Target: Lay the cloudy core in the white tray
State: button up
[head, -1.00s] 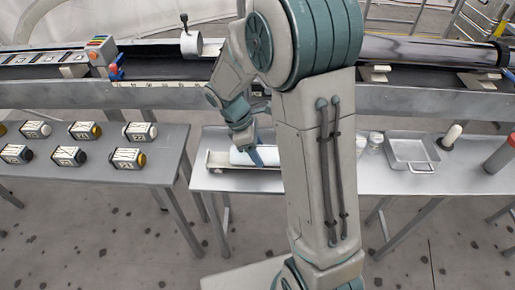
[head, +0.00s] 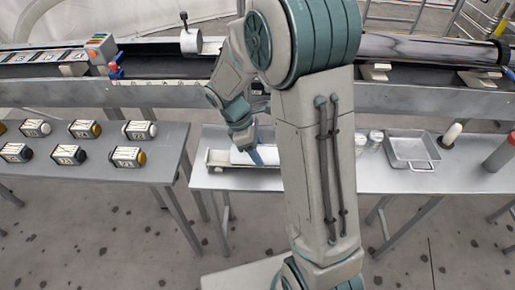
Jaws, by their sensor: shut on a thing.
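A pale whitish cylinder, which looks like the cloudy core (head: 240,157), lies lengthwise at the long, shallow off-white tray (head: 217,158) on the middle table. My gripper (head: 256,156) points down at the tray and is shut on the core. The teal finger shows in front of the core. My arm hides the right part of the tray and core. I cannot tell whether the core rests fully on the tray floor.
On the left table (head: 100,158) lie several labelled cylinders with coloured ends. A conveyor (head: 180,94) runs behind.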

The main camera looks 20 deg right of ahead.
jog(key=o, duration=1.4)
jog(key=shift+c, duration=0.2)
jog(key=p+v, duration=0.2)
jog(key=v, duration=1.1)
jog(key=shift+r, duration=0.35)
jog(key=shift+w+a, duration=0.15)
jog(key=s+d+r+m+t+y+p, duration=0.2)
jog(key=s+r+m+p, duration=0.3)
jog(key=s+r+m, duration=0.1)
jog(key=s+d+r+m+t+y+p, duration=0.2)
jog(key=s+r+m+p, duration=0.3)
jog(key=s+m, duration=0.3)
jog(key=s+d+r+t, duration=0.1)
jog(key=s, duration=0.1)
jog(key=shift+s+m, duration=0.4)
